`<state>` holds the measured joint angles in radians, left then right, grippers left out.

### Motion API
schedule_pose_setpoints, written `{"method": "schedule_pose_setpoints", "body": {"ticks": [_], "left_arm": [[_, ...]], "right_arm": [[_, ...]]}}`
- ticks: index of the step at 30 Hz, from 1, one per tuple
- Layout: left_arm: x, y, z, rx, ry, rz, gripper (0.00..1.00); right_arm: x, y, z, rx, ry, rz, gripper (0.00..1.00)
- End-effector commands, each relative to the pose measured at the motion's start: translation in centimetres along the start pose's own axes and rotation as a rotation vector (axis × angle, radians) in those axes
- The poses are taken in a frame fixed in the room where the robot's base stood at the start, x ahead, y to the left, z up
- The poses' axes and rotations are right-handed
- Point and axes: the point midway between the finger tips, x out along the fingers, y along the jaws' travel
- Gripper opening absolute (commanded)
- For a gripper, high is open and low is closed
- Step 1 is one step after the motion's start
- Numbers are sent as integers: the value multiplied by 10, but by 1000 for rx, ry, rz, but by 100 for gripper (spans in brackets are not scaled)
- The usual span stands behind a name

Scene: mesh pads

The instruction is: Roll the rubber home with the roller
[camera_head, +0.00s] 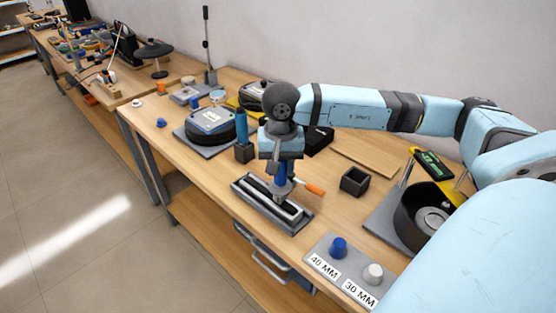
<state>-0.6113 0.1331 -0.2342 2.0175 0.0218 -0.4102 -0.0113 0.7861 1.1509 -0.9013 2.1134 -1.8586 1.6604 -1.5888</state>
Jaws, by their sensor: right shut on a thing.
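My right gripper (281,188) points down over a long dark grey fixture (303,226) near the front edge of the bench. It is shut on a small tool, which I take to be the roller, with an orange handle (315,188) sticking out to the right. The fingers hide most of the tool, and I cannot tell whether its wheel touches the fixture. The fixture holds a pale frame with a dark strip along it; which part is the rubber is too small to tell. My left gripper is not in view.
A blue cylinder (241,126) stands in a dark block (244,152) left of the gripper. An open dark box (354,181) sits to the right. A grey plate labelled 40 MM and 30 MM carries a blue knob (338,247) and a pale knob (373,273). A round dark bowl (404,220) stands further right.

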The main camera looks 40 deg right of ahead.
Motion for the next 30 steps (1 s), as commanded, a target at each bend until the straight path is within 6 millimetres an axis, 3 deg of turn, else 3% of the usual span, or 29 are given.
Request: {"method": "schedule_pose_setpoints", "body": {"ticks": [30], "left_arm": [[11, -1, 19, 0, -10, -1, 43]], "right_arm": [[3, 28, 29, -1, -3, 2, 4]]}}
